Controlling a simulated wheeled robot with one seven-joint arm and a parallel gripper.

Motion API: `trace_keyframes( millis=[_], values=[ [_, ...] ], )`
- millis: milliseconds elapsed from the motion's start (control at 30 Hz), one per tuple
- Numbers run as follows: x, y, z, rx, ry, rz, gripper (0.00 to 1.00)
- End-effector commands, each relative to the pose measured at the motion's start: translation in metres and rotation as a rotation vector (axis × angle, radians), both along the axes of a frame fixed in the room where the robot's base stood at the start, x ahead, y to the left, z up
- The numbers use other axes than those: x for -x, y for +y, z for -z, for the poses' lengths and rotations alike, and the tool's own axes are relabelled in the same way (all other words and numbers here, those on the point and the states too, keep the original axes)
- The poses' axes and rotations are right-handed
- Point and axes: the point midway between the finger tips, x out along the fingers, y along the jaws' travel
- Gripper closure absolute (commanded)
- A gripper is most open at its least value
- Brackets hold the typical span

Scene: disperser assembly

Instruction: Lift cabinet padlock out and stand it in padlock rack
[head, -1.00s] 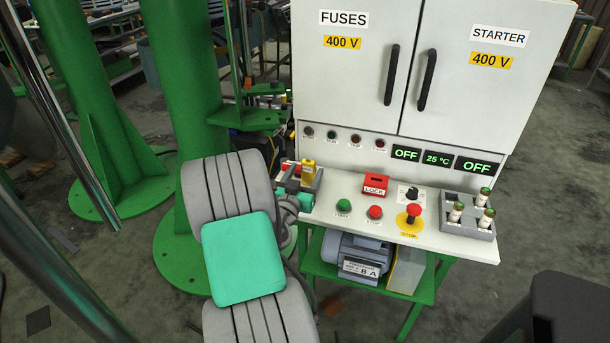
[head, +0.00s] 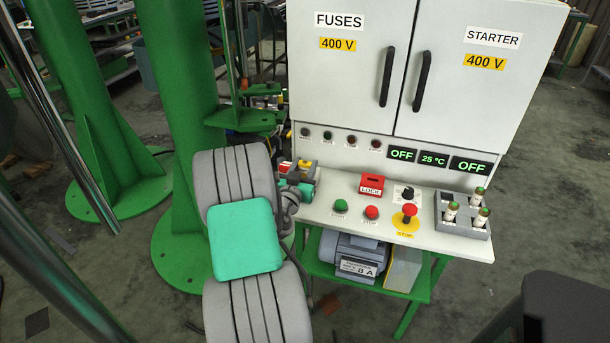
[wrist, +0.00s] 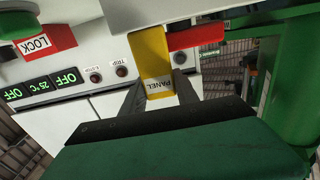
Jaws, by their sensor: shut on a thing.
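In the wrist view, my gripper (wrist: 159,84) is shut on a yellow padlock-like piece (wrist: 150,52) whose label reads PANEL; I see no label reading cabinet. A red piece (wrist: 197,38) is right beside it. In the head view, the yellow piece (head: 305,165) shows at the left end of the cabinet's shelf, above my gripper, partly hidden by it. The red piece (head: 285,166) is just left of it. A grey holder under them is mostly covered, and I cannot tell whether the yellow piece is clear of it.
A red LOCK box (head: 371,184), a green button (head: 340,206), a red button (head: 372,212) and a mushroom stop (head: 409,211) stand on the shelf. A grey tray (head: 475,229) with 3 fuses is at its right end. A green column (head: 175,110) stands left.

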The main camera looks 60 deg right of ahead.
Motion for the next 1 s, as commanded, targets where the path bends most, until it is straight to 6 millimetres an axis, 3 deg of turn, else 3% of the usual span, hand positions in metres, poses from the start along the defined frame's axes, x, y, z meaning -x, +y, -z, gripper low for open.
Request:
trace_keyframes(
  millis=[267,633,1000],
  values=[
    [0.0,0.0,0.0,0.0,0.0,0.0,1.0],
    [0.0,0.0,-0.005,0.002,0.0,0.0,1.0],
    [0.0,0.0,-0.085,0.004,-0.004,0.001,1.0]
  ],
)
